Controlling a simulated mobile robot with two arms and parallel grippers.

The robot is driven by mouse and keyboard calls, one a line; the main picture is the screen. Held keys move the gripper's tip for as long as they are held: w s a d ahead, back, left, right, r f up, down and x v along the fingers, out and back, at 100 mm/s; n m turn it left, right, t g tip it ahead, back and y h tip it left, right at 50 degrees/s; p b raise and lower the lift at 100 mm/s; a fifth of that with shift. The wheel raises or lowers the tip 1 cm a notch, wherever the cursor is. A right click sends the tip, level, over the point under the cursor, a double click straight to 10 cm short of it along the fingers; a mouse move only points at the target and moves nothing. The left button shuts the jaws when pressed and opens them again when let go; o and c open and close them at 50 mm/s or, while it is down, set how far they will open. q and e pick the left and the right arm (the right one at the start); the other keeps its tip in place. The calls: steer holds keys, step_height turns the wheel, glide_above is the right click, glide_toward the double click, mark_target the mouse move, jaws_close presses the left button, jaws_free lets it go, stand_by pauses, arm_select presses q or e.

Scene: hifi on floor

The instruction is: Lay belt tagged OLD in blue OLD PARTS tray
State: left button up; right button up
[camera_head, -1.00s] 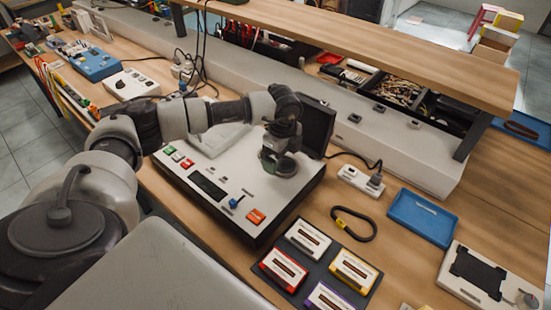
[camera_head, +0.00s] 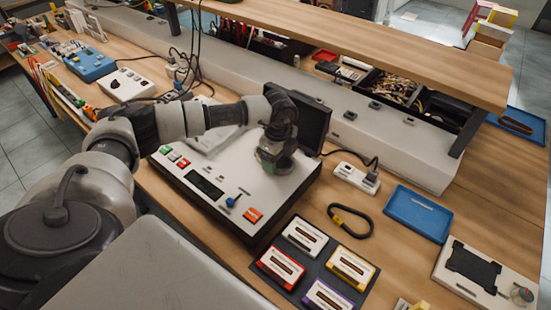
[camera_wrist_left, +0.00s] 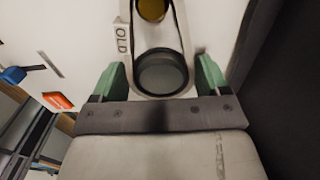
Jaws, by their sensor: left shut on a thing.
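My left gripper (camera_head: 276,160) is low over the right part of the white deck. In the head view the gripper hides the belt. An empty blue tray (camera_head: 397,212) with a small unreadable label lies on the bench to the right. My right gripper is not in view.
A dark belt with a yellow tag (camera_head: 350,221) lies between the deck and the tray. Several cassettes (camera_head: 281,268) sit on a dark mat in front. A power strip (camera_head: 355,178) is behind. Another blue tray (camera_head: 528,111) holding a dark thing is far right. The deck's raised lid (camera_head: 306,125) stands behind the gripper.

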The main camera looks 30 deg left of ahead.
arm_select(q)
step_height(320, 180, up, 10)
steer(key=b, duration=0.2)
steer(key=s+d+r+n, duration=0.1)
steer(key=s+d+n, duration=1)
steer(key=n, duration=0.8)
steer(key=shift+d, duration=0.8)
